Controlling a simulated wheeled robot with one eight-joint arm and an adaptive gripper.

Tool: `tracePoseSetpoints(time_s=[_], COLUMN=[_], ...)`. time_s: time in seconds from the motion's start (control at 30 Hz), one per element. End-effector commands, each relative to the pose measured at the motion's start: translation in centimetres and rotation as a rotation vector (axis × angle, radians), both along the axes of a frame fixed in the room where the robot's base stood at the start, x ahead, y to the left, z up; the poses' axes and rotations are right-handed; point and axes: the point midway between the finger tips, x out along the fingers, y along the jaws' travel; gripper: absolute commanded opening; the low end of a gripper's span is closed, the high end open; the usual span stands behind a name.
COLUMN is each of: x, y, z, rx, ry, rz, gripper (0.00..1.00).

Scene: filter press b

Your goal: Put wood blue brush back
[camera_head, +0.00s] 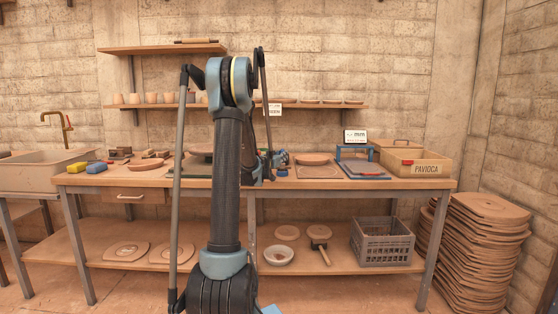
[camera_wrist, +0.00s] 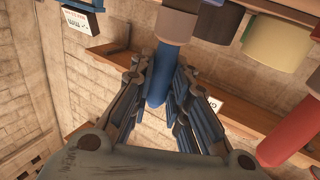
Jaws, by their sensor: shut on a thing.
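The blue brush shows in the wrist view, with a blue handle (camera_wrist: 158,85) and a wood-coloured part (camera_wrist: 176,22) at the top edge of the picture. My gripper (camera_wrist: 165,100) is shut on the blue handle, with a jointed finger on each side. The wrist view appears upside down, and the brush's other end is cut off at the picture's top. In the head view my arm hides most of the area around the gripper, and I cannot make out the brush there.
A red-handled tool (camera_wrist: 288,132) and a pale yellow cylinder (camera_wrist: 275,42) are close beside the brush. The workbench (camera_head: 415,184) holds a wooden crate (camera_head: 420,162) at right and yellow and blue blocks at left. A wall shelf (camera_head: 345,106) runs behind.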

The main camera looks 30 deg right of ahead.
Motion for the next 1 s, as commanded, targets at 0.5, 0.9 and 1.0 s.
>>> tracePoseSetpoints(time_s=[0.5, 0.9, 1.0], x=[0.0, -0.1, -0.7], y=[0.1, 0.5, 1.6], z=[-0.6, -0.4, -0.4], rx=[0.0, 0.0, 0.0], ry=[0.0, 0.0, 0.0], rz=[0.0, 0.002, 0.003], gripper=[0.36, 0.36, 0.36])
